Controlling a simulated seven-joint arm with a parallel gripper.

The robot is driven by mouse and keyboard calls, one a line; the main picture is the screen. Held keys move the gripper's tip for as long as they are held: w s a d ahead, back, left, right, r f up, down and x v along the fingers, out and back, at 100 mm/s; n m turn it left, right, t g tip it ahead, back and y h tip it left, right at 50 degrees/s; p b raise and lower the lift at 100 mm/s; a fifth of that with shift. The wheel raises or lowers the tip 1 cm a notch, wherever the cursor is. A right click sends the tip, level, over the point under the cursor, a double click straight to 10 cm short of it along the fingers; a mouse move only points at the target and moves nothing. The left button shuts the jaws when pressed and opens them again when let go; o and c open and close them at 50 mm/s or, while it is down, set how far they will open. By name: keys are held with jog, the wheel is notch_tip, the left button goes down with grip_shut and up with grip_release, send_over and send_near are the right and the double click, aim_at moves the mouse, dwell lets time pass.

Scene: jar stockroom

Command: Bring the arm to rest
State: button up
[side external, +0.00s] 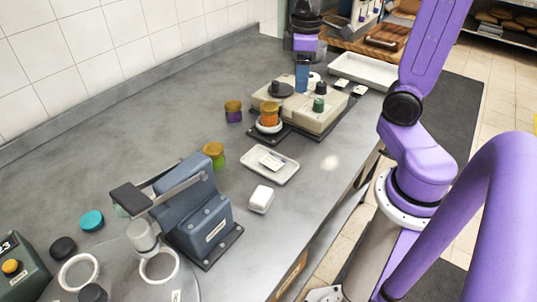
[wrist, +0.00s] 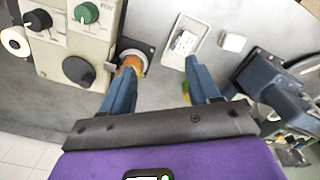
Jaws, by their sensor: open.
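My gripper (side external: 302,86) hangs above the beige device at the back of the bench, fingers pointing down. A green jar with an orange-brown lid (side external: 214,154) stands on the bench, and a purple jar with a similar lid (side external: 233,112) stands farther back.
The beige device (side external: 318,115) with knobs stands below my gripper. A white tray (side external: 280,175) with a label, a white block (side external: 261,199) and a blue-grey lever machine (side external: 200,215) stand nearer. A larger white tray (side external: 360,68) lies behind. The bench's left side is mostly clear.

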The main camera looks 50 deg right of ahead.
jog(key=s+a+f+n, duration=0.2)
jog(key=s+a, duration=0.3)
jog(key=s, duration=0.3)
jog(key=s+a+f+n, duration=0.2)
jog(key=s+a+n, duration=0.2)
jog(key=s+a, duration=0.2)
jog(key=s, duration=0.2)
jog(key=shift+s+a+f, duration=0.3)
jog(key=shift+f, duration=0.1)
dwell(0.8)
